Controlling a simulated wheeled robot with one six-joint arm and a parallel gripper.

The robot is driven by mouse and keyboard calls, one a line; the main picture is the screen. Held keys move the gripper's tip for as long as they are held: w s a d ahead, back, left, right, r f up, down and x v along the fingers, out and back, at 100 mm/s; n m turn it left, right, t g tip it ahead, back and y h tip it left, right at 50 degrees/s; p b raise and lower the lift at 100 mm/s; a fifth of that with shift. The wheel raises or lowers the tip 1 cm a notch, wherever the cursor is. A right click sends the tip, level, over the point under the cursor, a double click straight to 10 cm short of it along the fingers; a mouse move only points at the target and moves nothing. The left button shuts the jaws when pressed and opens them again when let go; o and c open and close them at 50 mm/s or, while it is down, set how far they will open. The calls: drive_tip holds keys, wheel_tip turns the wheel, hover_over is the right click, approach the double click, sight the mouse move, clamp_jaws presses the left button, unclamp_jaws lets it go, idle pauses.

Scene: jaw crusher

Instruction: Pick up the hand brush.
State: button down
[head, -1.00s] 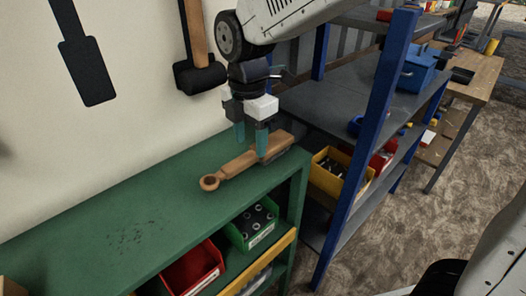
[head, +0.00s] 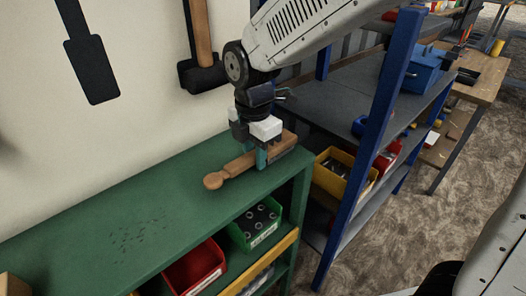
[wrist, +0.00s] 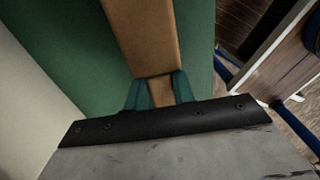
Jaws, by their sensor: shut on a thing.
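The hand brush (head: 235,165) is a brown wooden brush with a round-ended handle. It lies on the green bench top (head: 150,215) near its right end, with the handle pointing left in the head view. My gripper (head: 262,158) is down over it from above, with its teal fingers shut on its sides. In the wrist view the brush's wooden back (wrist: 143,38) runs up from between the fingertips (wrist: 160,90). The bristles are hidden. I cannot tell whether the brush touches the bench top.
A red bin (head: 195,268) and a green bin (head: 256,226) sit on the shelf below. A blue-framed rack (head: 365,140) with a yellow bin (head: 335,172) stands close on the right. A mallet (head: 202,70) hangs on the wall behind. The bench top's left part is clear.

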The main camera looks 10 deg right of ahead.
drive_tip(key=shift+r, duration=0.6)
drive_tip(key=shift+s+r, duration=0.25)
drive_tip(key=shift+r, duration=0.4)
drive_tip(key=shift+s+r, duration=0.25)
drive_tip(key=shift+r, duration=0.35)
drive_tip(key=s+r, duration=0.1)
drive_tip(key=s, duration=1.4)
drive_tip(key=shift+a+r, duration=0.15)
drive_tip(key=shift+a, duration=0.2)
drive_tip(key=c, duration=1.7)
unclamp_jaws()
drive_tip(key=c, duration=0.3)
drive_tip(key=shift+c, duration=0.2)
